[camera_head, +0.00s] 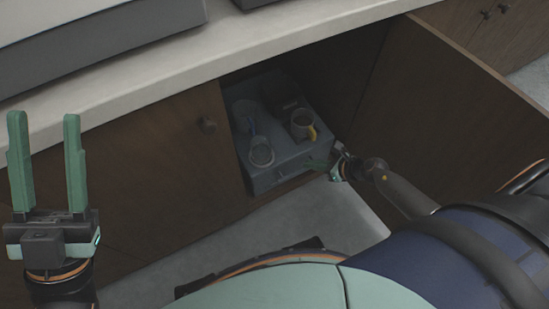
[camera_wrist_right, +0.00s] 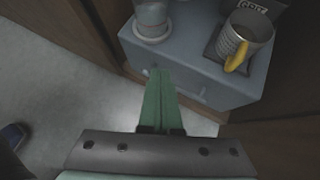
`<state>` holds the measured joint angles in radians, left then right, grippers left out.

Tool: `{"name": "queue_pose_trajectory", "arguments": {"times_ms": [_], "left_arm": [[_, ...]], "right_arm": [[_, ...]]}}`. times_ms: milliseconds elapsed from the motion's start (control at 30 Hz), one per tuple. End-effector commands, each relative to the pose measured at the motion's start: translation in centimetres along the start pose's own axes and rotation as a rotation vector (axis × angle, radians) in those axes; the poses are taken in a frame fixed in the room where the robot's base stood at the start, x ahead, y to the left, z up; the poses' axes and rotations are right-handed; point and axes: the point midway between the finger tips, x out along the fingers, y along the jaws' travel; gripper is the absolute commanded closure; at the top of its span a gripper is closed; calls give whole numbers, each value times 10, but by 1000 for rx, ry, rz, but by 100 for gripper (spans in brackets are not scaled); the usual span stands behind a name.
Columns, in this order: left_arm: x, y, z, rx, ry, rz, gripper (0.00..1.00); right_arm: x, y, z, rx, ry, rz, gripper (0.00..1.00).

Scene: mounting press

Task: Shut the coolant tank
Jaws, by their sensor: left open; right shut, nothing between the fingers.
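A grey-blue box (camera_head: 285,172), which looks like the coolant tank, sits inside the open cabinet. It also shows in the right wrist view (camera_wrist_right: 195,55), with a small handle on its front face. My right gripper (camera_head: 322,165) is at the front right of the box. In the right wrist view its green fingers (camera_wrist_right: 160,80) are shut with nothing between them and overlap the box's front face beside the handle. I cannot tell whether they touch it. My left gripper (camera_head: 44,117) is open, empty and raised at the far left, away from the box.
A mug with a yellow handle (camera_head: 302,125), a glass jar (camera_head: 261,152) and other containers stand on the box. The right cabinet door (camera_head: 450,95) is swung open; the left door (camera_head: 150,150) is closed. A pale counter (camera_head: 200,72) runs above.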

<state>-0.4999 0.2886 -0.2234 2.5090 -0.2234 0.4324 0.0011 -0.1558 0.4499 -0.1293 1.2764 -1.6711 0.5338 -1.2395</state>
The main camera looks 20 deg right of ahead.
Motion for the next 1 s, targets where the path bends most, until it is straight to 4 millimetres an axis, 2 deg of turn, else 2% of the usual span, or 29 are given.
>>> {"name": "queue_pose_trajectory", "arguments": {"times_ms": [133, 267, 367, 700, 1000], "left_arm": [[0, 0, 0, 1, 1, 0, 55], [-4, 1, 4, -1, 1, -2, 55], [-10, 4, 9, -9, -1, -5, 55], [-35, 20, 36, -72, -13, -3, 55], [-38, 25, 40, -67, -19, 17, 55]], "right_arm": [[-4, 2, -14, -103, 51, 19, 100], [6, 2, -17, -116, 55, 21, 100], [22, 2, -18, -112, 52, 21, 100], [96, 3, -23, -109, 50, 20, 100], [122, 6, 2, -110, 53, 19, 100]]}}
